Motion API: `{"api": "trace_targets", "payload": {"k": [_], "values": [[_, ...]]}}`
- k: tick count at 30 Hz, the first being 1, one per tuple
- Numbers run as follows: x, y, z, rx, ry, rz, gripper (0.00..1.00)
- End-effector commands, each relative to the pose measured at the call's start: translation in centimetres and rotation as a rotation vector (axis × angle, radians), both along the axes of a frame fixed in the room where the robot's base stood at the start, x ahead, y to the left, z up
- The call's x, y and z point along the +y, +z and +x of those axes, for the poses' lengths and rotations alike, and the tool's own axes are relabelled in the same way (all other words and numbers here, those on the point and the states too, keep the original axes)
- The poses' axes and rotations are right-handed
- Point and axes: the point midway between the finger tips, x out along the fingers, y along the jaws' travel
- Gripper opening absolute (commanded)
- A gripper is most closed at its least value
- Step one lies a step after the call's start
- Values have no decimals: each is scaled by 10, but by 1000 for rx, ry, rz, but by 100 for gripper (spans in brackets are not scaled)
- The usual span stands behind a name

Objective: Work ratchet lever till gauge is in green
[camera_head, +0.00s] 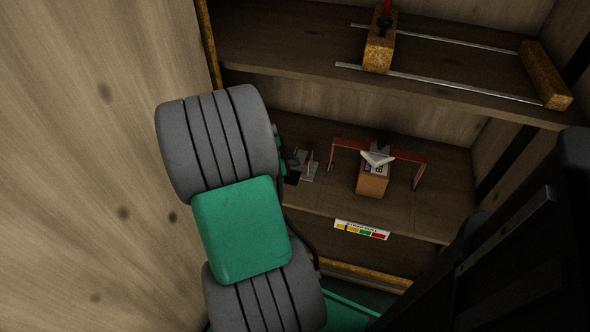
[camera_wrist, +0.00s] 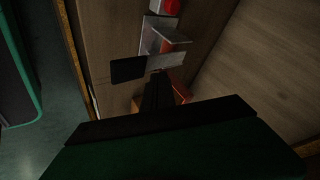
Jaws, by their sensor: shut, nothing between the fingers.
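A gauge strip (camera_head: 362,230) with yellow, green and red bands lies along the lower shelf's front edge. Its reading is too small to tell. Behind it a wooden block (camera_head: 373,185) carries a pale, pointed piece (camera_head: 377,158) under a red frame (camera_head: 408,157). I cannot tell for sure which part is the ratchet lever. Left of these stands a grey metal bracket (camera_head: 309,167), which also shows in the wrist view (camera_wrist: 160,40). My gripper (camera_wrist: 158,85) is shut and empty, close to the bracket; contact is unclear. My arm largely hides it in the head view.
The upper shelf (camera_head: 290,50) overhangs the lower shelf (camera_head: 320,130). It bears two rails (camera_head: 440,84), a wooden block (camera_head: 379,52) with a red-topped piece and an end block (camera_head: 545,75). A wooden wall (camera_head: 90,160) stands close on the left. Bare shelf surrounds the lower fixtures.

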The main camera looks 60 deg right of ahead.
Motion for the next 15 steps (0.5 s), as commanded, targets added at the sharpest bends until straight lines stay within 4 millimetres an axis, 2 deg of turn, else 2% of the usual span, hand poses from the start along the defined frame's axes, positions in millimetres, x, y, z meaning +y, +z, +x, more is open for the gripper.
{"api": "trace_targets", "payload": {"k": [15], "values": [[1, -10, 0, 0, 0, 0, 0]]}}
